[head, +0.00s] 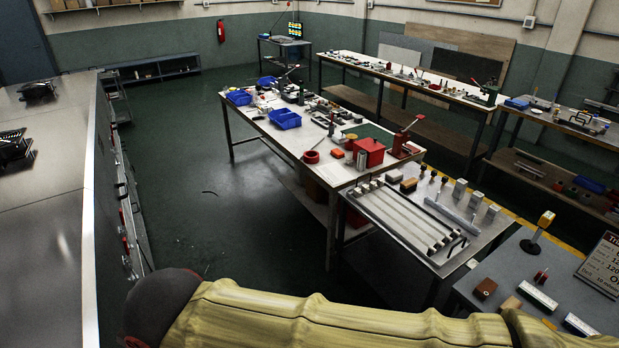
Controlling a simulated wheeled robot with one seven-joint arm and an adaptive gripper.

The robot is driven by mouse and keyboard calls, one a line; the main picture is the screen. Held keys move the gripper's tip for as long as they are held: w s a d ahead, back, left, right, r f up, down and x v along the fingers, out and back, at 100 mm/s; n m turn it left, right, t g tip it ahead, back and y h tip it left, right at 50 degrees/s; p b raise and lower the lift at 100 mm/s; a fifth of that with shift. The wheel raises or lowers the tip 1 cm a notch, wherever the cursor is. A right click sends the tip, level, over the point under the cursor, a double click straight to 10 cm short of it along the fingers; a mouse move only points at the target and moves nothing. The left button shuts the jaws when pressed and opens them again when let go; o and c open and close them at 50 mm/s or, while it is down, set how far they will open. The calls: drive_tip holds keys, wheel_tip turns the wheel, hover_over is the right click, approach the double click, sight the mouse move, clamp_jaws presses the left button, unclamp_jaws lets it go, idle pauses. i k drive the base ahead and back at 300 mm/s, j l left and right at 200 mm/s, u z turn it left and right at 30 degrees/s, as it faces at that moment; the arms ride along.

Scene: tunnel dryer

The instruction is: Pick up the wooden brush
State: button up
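No item is clear enough to name surely as the wooden brush. A small brown block (408,185) lies at the back edge of the metal-topped table, right of centre, and could be it. A dark reddish-brown block (485,288) lies on the grey table at the lower right, with a tan wooden piece (509,304) partly hidden behind my arm. My arm, in a yellow quilted sleeve, crosses the bottom of the head view. My gripper is not in view, so I cannot see what it holds.
The metal-topped table (407,234) carries long bars and several small blocks. The white worktable (276,136) behind holds blue bins and a red box (370,152). A large grey machine (45,210) stands at the left. The green floor (230,215) between is mostly clear.

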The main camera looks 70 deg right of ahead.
sight(409, 184)
drive_tip(key=z, duration=3.15)
drive_tip(key=i+j, duration=0.2)
drive_tip(key=i, duration=0.35)
drive_tip(key=i+j, duration=0.15)
drive_tip(key=i, duration=0.35)
drive_tip(key=i+j, duration=0.2)
drive_tip(key=i, duration=0.35)
drive_tip(key=i+j, duration=0.2)
drive_tip(key=i, duration=0.3)
drive_tip(key=i+j, duration=0.15)
drive_tip(key=i, duration=0.4)
